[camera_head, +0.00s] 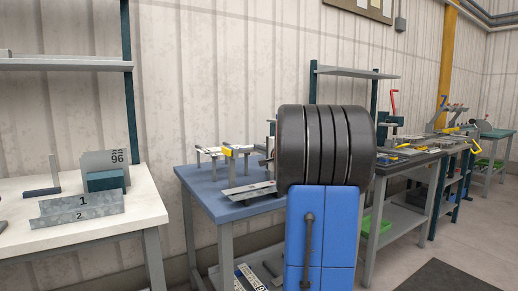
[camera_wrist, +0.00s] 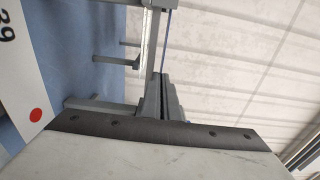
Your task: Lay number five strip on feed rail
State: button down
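No strip with a readable five shows. Numbered strips (camera_head: 250,279), too small to read, lie below the blue table (camera_head: 205,194). A grey metal piece (camera_head: 249,191) lies on its top. In the wrist view, a white panel (camera_wrist: 18,70) marked 29, with a red dot, is at the left, beside grey posts (camera_wrist: 95,104) on a blue surface. A pale block with a black screwed edge (camera_wrist: 150,132) fills the bottom. My gripper's fingers are not clearly seen.
A white table (camera_head: 140,213) at left bears a bent metal piece (camera_head: 81,207) marked 1 and 2 and a plate (camera_head: 103,160) marked 96. A large black ringed shape above a blue block hides the blue table's right side. Dark benches (camera_head: 410,160) stand farther right.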

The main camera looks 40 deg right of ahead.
jog(key=shift+f, duration=0.85)
jog(key=c, duration=2.1)
grip_release()
jog(key=shift+o, duration=0.3)
jog(key=shift+s+f, duration=0.15)
jog(key=shift+s, duration=0.25)
jog(key=shift+o, duration=0.3)
jog(key=r+v, duration=0.1)
jog(key=v, duration=1.5)
jog(key=shift+s+a+r, duration=0.2)
jog(key=shift+s+r, duration=0.15)
